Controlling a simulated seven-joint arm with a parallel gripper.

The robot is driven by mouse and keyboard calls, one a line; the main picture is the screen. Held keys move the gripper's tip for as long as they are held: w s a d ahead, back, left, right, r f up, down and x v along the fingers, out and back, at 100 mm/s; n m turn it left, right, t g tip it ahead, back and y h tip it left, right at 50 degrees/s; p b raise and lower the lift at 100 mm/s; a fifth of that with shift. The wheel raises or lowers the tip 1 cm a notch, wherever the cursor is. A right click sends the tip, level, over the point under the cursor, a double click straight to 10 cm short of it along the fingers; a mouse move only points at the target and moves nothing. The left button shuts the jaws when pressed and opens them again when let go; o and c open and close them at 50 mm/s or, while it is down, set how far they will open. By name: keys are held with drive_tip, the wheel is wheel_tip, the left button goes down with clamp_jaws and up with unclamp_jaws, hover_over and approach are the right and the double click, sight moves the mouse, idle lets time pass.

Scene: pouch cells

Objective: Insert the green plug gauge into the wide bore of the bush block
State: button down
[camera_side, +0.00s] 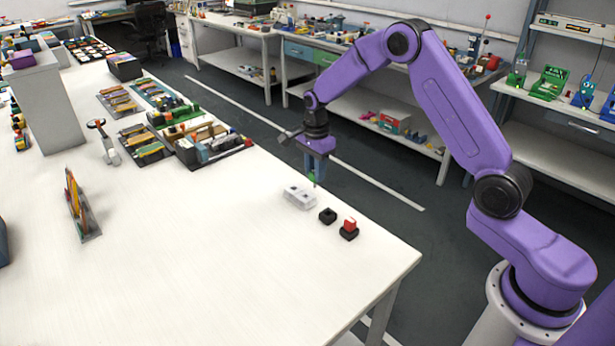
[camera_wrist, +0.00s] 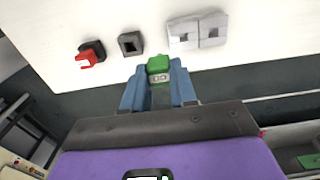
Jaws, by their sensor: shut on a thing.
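My gripper (camera_side: 314,168) is shut on the green plug gauge (camera_side: 311,179) and holds it above the table's far edge. In the wrist view the green plug gauge (camera_wrist: 159,63) sits between the two blue fingers of my gripper (camera_wrist: 159,74). The pale grey bush block (camera_side: 299,198) lies on the table just below and left of the gauge in the side view, apart from it. In the wrist view the bush block (camera_wrist: 183,41) shows two dark openings, up and right of the gauge. I cannot tell which is wider. The gauge's lower end is hard to make out.
A black block with a square opening (camera_side: 327,216) stands beside the bush block. Past it a red piece (camera_side: 349,224) sits in another black block (camera_side: 348,235). Trays of parts (camera_side: 210,143) lie farther left. The white table (camera_side: 200,270) is clear in front.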

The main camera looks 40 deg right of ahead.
drive_tip(key=s+r, duration=0.5)
drive_tip(key=s, duration=0.4)
drive_tip(key=w+f, duration=0.2)
drive_tip(key=w, duration=0.7)
drive_tip(key=w+f, duration=0.1)
drive_tip(key=w, duration=0.8)
drive_tip(key=shift+f, duration=0.35)
drive_tip(key=shift+f, duration=2.9)
drive_tip(key=shift+f, duration=1.65)
drive_tip(key=c, duration=0.8)
unclamp_jaws()
